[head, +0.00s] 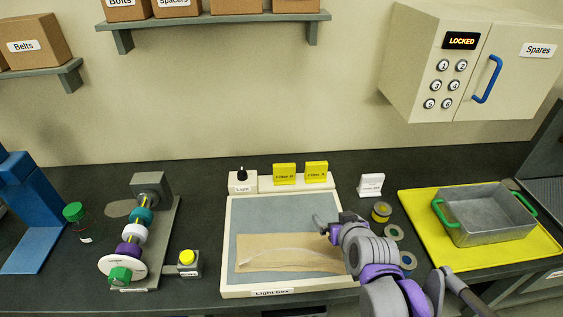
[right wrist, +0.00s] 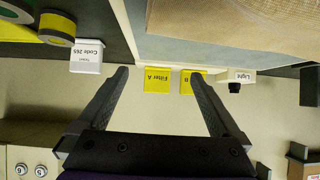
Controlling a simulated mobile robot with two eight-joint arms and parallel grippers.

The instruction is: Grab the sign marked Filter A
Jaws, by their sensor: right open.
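The yellow Filter A sign (head: 316,171) stands on the white ledge at the back of the light box, just right of the yellow Filter B sign (head: 284,173). In the right wrist view, which is upside down, the Filter A sign (right wrist: 157,80) appears between my fingertips, with the Filter B sign (right wrist: 187,82) beside it near the right finger. My right gripper (head: 325,226) is open and empty above the light box, in front of the signs and apart from them. Its two fingers show in the right wrist view (right wrist: 158,76). My left gripper is in neither view.
The light box (head: 228,245) holds a brown sheet (head: 262,262). A light knob (head: 241,176) sits left of the signs and a white code sign (head: 371,186) to the right. Tape rolls (head: 381,212) lie near my arm. A metal bin (head: 485,218) stands on a yellow mat (head: 455,262).

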